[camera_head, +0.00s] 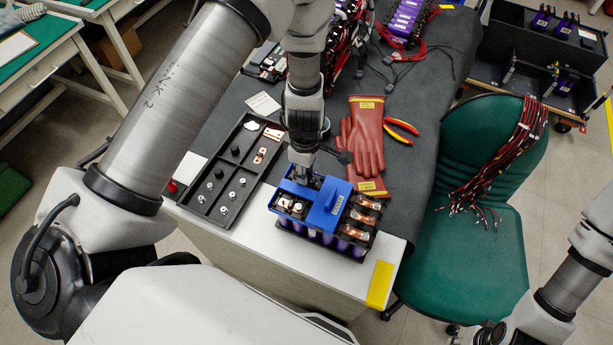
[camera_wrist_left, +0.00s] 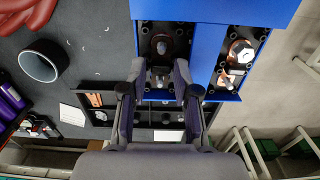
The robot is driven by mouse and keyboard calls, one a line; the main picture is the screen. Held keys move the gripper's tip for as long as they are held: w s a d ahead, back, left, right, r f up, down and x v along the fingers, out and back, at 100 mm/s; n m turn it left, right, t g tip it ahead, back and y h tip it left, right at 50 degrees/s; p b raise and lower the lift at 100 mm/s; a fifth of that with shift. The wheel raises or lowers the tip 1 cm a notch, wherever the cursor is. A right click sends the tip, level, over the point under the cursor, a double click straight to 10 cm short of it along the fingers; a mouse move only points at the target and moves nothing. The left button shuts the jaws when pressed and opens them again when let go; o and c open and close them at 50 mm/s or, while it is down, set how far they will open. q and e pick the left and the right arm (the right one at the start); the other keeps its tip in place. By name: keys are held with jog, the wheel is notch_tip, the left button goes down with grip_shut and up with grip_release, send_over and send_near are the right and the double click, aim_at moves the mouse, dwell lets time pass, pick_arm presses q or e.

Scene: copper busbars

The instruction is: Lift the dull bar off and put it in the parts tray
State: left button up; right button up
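The battery block (camera_head: 345,246) sits on the white bench, partly under a blue cover (camera_head: 327,204) with window openings. Bright copper bars (camera_head: 358,232) show on its right side. In the left wrist view, one cover window holds a dull brown copper piece (camera_wrist_left: 162,45), which looks like the dull bar. My left gripper (camera_wrist_left: 160,68) points down at this window, its fingers apart on either side of a metal post; I see no bar clamped. In the head view the left gripper (camera_head: 302,172) hides most of that window. The black parts tray (camera_head: 213,214) lies left of the block. My right gripper is out of view.
The tray holds several metal nuts or studs, dark caps and a small copper bar (camera_head: 260,155). Red gloves (camera_head: 363,140) and red-handled pliers (camera_head: 401,132) lie behind the block. A green chair (camera_head: 470,250) with cables stands to the right. Yellow tape (camera_head: 380,284) marks the bench corner.

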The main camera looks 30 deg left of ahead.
pick_arm(q)
grip_shut()
notch_tip(320, 180, up, 4)
jog(key=p, duration=0.4)
jog(key=shift+r+p, duration=0.1)
jog(key=shift+p, duration=0.2)
jog(key=shift+f, duration=0.2)
